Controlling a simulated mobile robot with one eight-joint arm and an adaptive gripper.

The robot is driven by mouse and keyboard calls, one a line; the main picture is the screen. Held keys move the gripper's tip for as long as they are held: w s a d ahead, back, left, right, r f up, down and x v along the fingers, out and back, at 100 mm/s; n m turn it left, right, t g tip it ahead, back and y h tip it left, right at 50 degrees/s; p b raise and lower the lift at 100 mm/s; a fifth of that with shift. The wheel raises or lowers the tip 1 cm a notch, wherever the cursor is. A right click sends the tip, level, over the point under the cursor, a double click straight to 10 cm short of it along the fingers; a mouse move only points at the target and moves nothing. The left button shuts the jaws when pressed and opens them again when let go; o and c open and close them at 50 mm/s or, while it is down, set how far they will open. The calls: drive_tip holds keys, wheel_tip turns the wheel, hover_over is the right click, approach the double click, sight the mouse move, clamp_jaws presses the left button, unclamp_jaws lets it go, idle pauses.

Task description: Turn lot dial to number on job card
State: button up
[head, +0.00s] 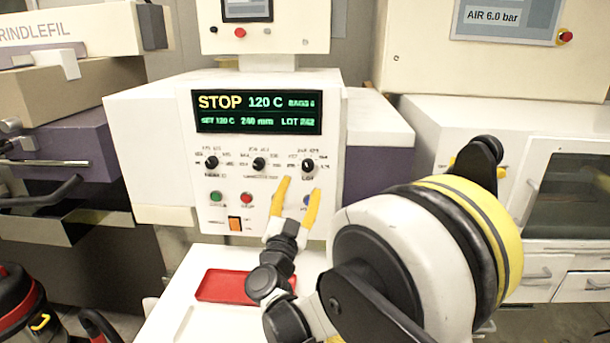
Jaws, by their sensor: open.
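The control panel (262,205) is a cream box with a row of three black dials. The lot dial (308,165) is the rightmost one, with small numbers around it that are too small to read surely. The display (258,113) above reads STOP, 120 C, SET 120 C, 240 mm and what looks like LOT 262. My gripper (301,182) has two yellow fingers, spread open and empty, pointing up in front of the panel just below the lot dial. I cannot tell whether they touch the panel. I cannot make out a job card.
Left of the lot dial are the middle dial (259,164) and the left dial (211,162). Below are a green button (215,197), a red button (247,199) and an orange switch (235,224). A red tray (222,285) lies on the white surface below.

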drive_tip(key=v, duration=0.4)
drive_tip(key=shift+s+f, duration=0.15)
drive_tip(key=shift+s, duration=0.2)
drive_tip(key=s+d+r+n+g+y, duration=0.2)
drive_tip(key=d+r+n+g+y, duration=0.15)
drive_tip(key=r+n+y, duration=0.5)
drive_tip(key=s+d+f+g+h+b, duration=0.1)
drive_tip(key=s+d+f+g+h, duration=0.1)
drive_tip(key=s+d+f+g, duration=0.3)
drive_tip(key=s+d+f+m+g+h, duration=0.1)
drive_tip(key=s+d+f+g, duration=0.5)
drive_tip(key=s+d+f, duration=0.8)
drive_tip(key=s+d+h, duration=0.1)
drive_tip(key=s, duration=0.6)
drive_tip(key=shift+d+f+b, duration=0.2)
drive_tip(key=shift+d+b, duration=0.05)
drive_tip(key=shift+b, duration=0.1)
